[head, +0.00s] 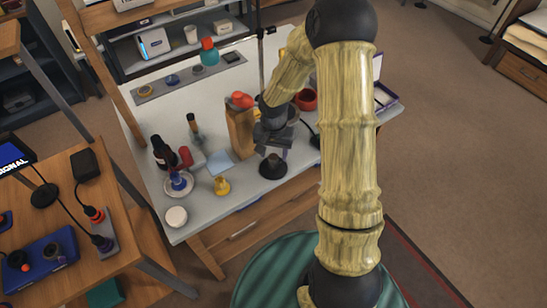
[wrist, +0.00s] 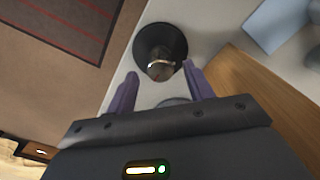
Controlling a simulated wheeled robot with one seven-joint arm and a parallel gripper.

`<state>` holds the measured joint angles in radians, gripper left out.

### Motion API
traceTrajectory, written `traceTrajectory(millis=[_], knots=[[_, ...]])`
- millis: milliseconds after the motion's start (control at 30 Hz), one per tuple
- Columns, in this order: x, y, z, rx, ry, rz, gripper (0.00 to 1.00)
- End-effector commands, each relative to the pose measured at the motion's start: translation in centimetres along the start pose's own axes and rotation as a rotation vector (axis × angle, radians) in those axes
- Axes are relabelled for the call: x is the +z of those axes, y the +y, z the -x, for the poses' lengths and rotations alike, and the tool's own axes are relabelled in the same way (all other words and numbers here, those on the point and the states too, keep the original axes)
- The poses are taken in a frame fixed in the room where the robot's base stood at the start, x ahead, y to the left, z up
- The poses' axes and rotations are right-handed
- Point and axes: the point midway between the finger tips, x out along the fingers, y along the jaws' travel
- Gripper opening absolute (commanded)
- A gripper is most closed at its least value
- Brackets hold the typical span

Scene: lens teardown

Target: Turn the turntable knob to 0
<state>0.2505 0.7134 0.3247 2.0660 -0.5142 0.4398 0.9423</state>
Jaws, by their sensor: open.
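A black, flared round piece (head: 272,168) stands on the light worktable near its front edge. In the wrist view it is a black disc (wrist: 146,40) with a brownish, shiny-rimmed knob-like top (wrist: 161,69). I cannot tell for sure whether this is the turntable knob, and no scale or 0 mark can be read. My gripper (head: 271,152) is just above and behind it in the head view. In the wrist view my gripper (wrist: 161,85) is open, its two purple fingers apart and empty, with the piece ahead between their tips. A grey rounded thing (wrist: 175,102) is mostly hidden by the gripper body.
A wooden block (head: 240,132) stands close left of my gripper. A blue sheet (head: 219,163), a yellow piece (head: 222,186), a dark bottle (head: 163,153) and a white round jar (head: 176,217) are farther left. A red ring (head: 306,99) lies behind the arm.

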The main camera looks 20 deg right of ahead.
Motion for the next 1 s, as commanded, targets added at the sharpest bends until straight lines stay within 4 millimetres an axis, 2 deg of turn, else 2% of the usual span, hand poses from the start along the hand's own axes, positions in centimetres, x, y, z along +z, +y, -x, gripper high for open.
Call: traceTrajectory(millis=[33, 200, 533, 567, 767, 1000], knots=[[0.1, 0.0, -1.0, 0.001, -0.004, 0.001, 0.52], [0.0, 0.0, -2.7, 0.001, -0.001, 0.001, 0.52], [0.0, 0.0, -3.1, -0.001, 0.001, -0.001, 0.52], [0.0, 0.0, -3.1, -0.001, 0.001, -0.001, 0.48], [0.0, 0.0, -3.1, 0.0, 0.001, 0.0, 0.09], [0.0, 0.0, -3.1, 0.0, 0.001, 0.008, 0.08]])
